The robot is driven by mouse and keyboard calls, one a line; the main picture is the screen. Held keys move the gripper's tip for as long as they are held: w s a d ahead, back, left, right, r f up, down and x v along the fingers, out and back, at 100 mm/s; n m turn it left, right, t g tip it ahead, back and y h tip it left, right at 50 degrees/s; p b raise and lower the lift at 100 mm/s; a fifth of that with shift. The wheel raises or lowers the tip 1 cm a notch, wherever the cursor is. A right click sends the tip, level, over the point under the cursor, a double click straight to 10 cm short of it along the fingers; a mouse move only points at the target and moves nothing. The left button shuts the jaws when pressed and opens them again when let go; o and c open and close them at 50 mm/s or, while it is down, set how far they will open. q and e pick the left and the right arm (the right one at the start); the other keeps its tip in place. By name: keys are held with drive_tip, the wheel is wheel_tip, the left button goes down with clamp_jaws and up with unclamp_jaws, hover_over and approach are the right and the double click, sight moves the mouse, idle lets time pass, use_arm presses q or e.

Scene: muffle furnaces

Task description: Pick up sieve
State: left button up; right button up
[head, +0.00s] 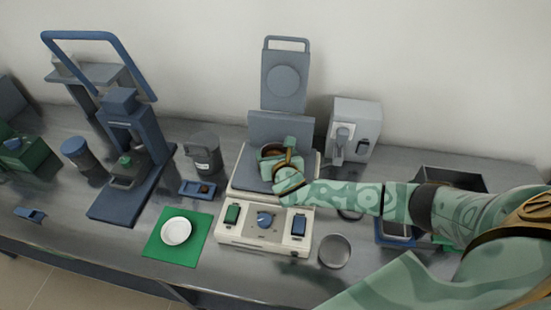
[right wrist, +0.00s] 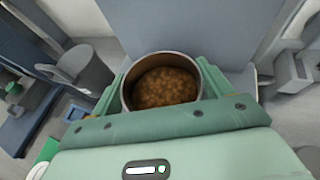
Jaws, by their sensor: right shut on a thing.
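The sieve, a round metal-walled vessel with brown granular material inside, shows in the right wrist view (right wrist: 163,84) between my two green fingers. In the head view, the sieve (head: 271,151) is partly covered by the gripper and sits over the grey plate of the white machine. My right gripper (head: 279,160) is shut on the sieve, a finger on each side of its wall. The sieve looks about upright. Whether its base touches the plate is hidden. My left gripper is not in view.
The white machine (head: 262,236) has a blue knob and switches. A round metal dish (head: 334,251) lies right of it. A white bowl (head: 176,231) rests on a green mat (head: 153,246). A blue press (head: 128,190), a grey mug (head: 204,154) and a grey device (head: 354,128) stand around.

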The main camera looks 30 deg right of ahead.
drive_tip(key=shift+r, duration=0.4)
wheel_tip(320, 180, up, 2)
drive_tip(key=shift+r+p, duration=0.25)
drive_tip(key=shift+p, duration=0.4)
drive_tip(key=s+a+r+p, duration=0.2)
drive_tip(key=s+r, duration=0.3)
drive_tip(key=s, duration=0.1)
drive_tip(key=s+a+r+p, duration=0.2)
drive_tip(key=s+a+r, duration=0.1)
drive_tip(key=s, duration=0.4)
drive_tip(key=shift+a+r, duration=0.25)
drive_tip(key=shift+r, duration=0.65)
